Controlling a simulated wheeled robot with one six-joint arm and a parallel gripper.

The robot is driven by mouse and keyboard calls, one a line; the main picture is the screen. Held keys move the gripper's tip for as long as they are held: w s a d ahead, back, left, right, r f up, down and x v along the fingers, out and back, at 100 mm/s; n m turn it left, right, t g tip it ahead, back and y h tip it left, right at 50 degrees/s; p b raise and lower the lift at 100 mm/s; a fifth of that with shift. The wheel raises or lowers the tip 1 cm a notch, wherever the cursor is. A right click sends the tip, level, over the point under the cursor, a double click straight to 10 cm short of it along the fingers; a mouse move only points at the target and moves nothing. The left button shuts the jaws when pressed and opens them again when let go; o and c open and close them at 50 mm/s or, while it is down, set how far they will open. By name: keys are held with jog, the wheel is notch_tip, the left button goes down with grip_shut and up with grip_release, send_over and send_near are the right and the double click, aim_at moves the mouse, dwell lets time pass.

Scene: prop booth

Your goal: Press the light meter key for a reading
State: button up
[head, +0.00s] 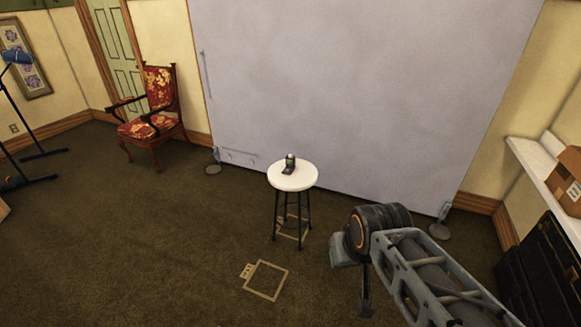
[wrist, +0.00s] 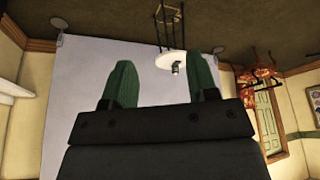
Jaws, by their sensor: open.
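A small dark light meter (head: 290,163) stands on the round white top of a stool (head: 303,180) with dark legs, in front of a grey backdrop. Its key is too small to make out. In the wrist view, which is upside down, the meter (wrist: 176,69) is small and far off on the stool top (wrist: 195,60). My gripper (wrist: 160,78) has two green fingers spread apart with nothing between them. In the head view my arm reaches in from the lower right, and its end is to the right of the stool and well apart from it.
A large grey backdrop (head: 350,80) hangs behind the stool. A red floral chair (head: 152,108) stands at the back left, with a blue-headed stand (head: 18,57) at the left edge. A cardboard box (head: 566,178) sits on a white shelf at right. The carpet before the stool is clear, with a taped square outline.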

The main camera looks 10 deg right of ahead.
grip_shut()
dwell(1.5)
